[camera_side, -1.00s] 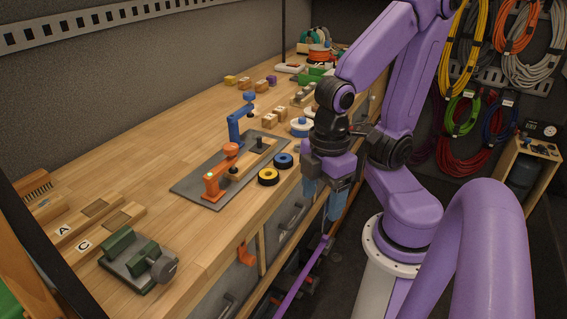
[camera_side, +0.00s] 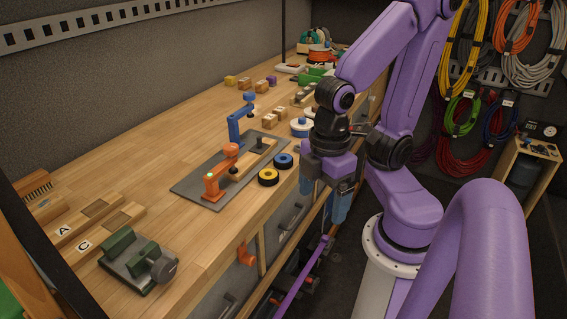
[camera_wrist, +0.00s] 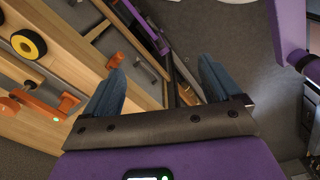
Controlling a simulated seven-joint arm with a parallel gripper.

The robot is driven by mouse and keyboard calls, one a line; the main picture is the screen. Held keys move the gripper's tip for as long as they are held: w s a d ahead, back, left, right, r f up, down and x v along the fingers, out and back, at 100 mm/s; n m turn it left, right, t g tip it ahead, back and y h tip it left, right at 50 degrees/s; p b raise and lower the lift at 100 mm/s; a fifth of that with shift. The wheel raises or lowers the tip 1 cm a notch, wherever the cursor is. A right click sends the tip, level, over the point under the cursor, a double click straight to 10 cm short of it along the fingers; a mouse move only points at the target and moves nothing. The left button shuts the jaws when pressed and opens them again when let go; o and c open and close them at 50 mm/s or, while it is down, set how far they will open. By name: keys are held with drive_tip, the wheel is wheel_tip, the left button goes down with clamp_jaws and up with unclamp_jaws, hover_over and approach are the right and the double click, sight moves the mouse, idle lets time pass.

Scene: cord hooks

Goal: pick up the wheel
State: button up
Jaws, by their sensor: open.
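Two small dark wheels lie flat near the front edge of the workbench. One has a yellow hub (camera_side: 268,177), and the one just behind it has a blue hub (camera_side: 283,160). The yellow-hubbed wheel also shows at the upper left of the wrist view (camera_wrist: 28,44). My gripper (camera_side: 325,203) points down, with its two blue fingers apart and nothing between them. It hangs to the right of the wheels, out past the bench's front edge. In the wrist view my gripper (camera_wrist: 160,66) is open over the dark floor and drawer fronts.
A grey plate (camera_side: 188,188) left of the wheels carries an orange clamp (camera_side: 212,183) and a blue clamp (camera_side: 235,125). An orange hook (camera_side: 246,254) sticks out from the bench front. A green-and-grey fixture (camera_side: 136,262) stands near the left end. Bare wood lies between.

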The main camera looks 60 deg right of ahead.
drive_tip(key=w+r+m, duration=0.2)
drive_tip(key=w+m, duration=0.6)
drive_tip(key=m, duration=0.1)
wheel_tip(320, 180, up, 4)
drive_tip(key=m, duration=2.8)
hover_over(281, 154)
drive_tip(key=a, duration=0.2)
drive_tip(key=f, duration=1.2)
drive_tip(key=shift+s, duration=0.25)
drive_tip(key=f, duration=0.2)
drive_tip(key=s+f, duration=0.1)
drive_tip(key=f, duration=0.1)
drive_tip(key=shift+w+f, duration=0.1)
drive_tip(key=shift+f, duration=0.55)
